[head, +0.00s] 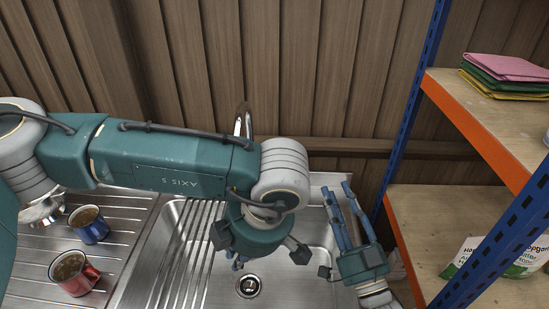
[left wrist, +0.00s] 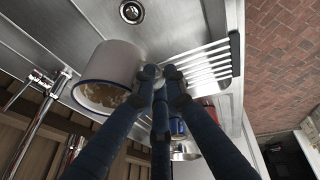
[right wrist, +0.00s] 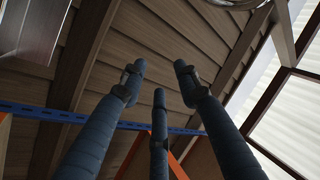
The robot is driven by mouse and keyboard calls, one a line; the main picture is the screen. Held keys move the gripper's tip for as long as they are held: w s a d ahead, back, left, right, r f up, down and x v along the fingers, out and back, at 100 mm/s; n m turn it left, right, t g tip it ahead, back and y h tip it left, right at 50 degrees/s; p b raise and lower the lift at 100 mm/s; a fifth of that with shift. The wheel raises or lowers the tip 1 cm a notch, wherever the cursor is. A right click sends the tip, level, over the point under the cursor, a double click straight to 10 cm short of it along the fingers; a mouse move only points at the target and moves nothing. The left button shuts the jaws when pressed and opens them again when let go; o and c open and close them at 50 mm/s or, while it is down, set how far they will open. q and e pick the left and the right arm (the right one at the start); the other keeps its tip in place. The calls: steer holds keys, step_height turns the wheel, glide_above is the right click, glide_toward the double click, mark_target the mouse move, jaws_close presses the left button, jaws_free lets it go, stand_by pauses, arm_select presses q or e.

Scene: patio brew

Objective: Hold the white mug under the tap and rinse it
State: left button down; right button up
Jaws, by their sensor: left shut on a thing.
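The white mug (left wrist: 112,62) has a blue rim and brown residue inside; it shows in the left wrist view. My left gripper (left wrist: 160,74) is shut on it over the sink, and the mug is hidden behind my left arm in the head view. In the head view my left gripper (head: 238,263) is over the sink basin (head: 205,270). The chrome tap (head: 243,122) stands behind my left arm; tap parts (left wrist: 38,115) also show beside the mug in the left wrist view. No running water shows. My right gripper (head: 340,190) is open and empty at the sink's right side.
A blue mug (head: 89,232) and a red mug (head: 73,276), both with brown contents, stand on the draining board (head: 117,243) at left. A shelf with an orange edge (head: 475,130) and blue posts (head: 412,95) stands close on the right. A wooden wall is behind.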

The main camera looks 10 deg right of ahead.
steer(key=w+a+r+n+g+y, duration=0.2)
steer(key=w+a+n+g, duration=0.15)
steer(key=w, duration=0.45)
steer(key=w+a+r+n+g+y, duration=0.2)
steer(key=w+a+n, duration=0.25)
steer(key=w, duration=0.25)
step_height(320, 180, down, 7)
steer(key=shift+m, duration=0.4)
steer(key=x, duration=0.5)
steer(key=f+x, duration=0.1)
steer(key=x, duration=0.1)
steer(key=shift+w+a, duration=0.15)
steer(key=shift+w, duration=0.1)
jaws_close()
